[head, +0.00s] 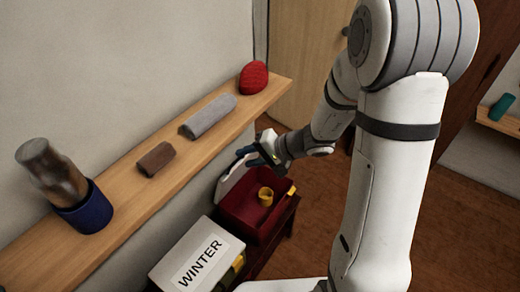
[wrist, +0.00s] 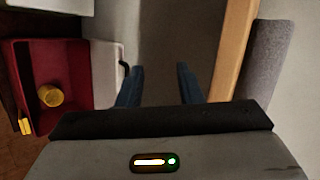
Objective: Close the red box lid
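The red box (head: 278,226) stands open below the shelf, with a yellow cup (head: 265,196) inside. Its pale lid (head: 236,177) is raised along the side towards the wall. In the wrist view the red box (wrist: 27,75) is at the left, and the pale lid (wrist: 105,82) with a dark handle is just left of my fingers. My gripper (head: 247,154) is near the lid's upper edge; whether it touches is unclear. In the wrist view my gripper (wrist: 159,68) is open, with nothing between its blue fingers.
A white box (head: 182,257) labelled WINTER stands beside the red box. Above runs a wooden shelf (head: 125,193) with a grey roll (head: 209,116), a brown block (head: 157,159), a red ball-like item (head: 253,77) and a blue pot (head: 86,209). The shelf edge is close to my gripper.

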